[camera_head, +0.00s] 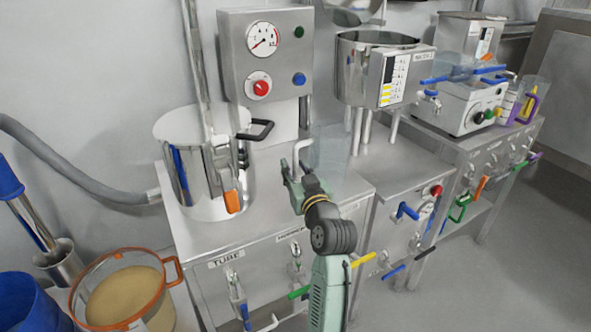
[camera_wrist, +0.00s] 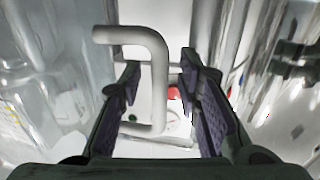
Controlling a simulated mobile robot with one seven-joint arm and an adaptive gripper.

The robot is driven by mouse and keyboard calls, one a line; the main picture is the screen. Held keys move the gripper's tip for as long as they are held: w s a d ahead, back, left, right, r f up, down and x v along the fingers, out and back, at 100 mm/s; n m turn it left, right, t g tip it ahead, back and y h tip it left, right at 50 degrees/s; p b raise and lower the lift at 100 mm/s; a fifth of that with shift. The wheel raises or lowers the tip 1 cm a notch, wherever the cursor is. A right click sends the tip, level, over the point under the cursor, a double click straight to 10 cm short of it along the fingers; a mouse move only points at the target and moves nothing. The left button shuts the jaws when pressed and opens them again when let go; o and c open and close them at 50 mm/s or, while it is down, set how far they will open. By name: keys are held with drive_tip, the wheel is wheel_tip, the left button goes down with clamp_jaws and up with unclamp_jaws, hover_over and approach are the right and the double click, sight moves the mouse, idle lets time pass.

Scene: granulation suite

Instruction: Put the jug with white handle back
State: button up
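The clear jug (camera_head: 333,152) with the white handle (camera_head: 301,150) stands on the steel bench, right of the big steel pot. My gripper (camera_head: 291,172) is at the handle, on the jug's left side. In the wrist view, the white handle (camera_wrist: 158,85) shows between the two fingers of my gripper (camera_wrist: 163,75). The fingers are apart, with a clear gap to the handle on the right. The jug's clear wall (camera_wrist: 65,70) fills the left of the wrist view. My arm hides part of the jug's lower front in the head view.
A steel pot (camera_head: 203,170) with a black handle stands left on the bench (camera_head: 240,233). A gauge box (camera_head: 265,55) is behind. A steel vessel (camera_head: 372,75) stands at the right. An orange-rimmed tub (camera_head: 122,292) is at lower left. Purple- and yellow-handled jugs (camera_head: 522,103) stand far right.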

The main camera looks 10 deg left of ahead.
drive_tip(key=shift+r, duration=0.3)
drive_tip(key=b+v, duration=0.2)
drive_tip(key=v, duration=1)
drive_tip(key=shift+f, duration=0.1)
idle(0.8)
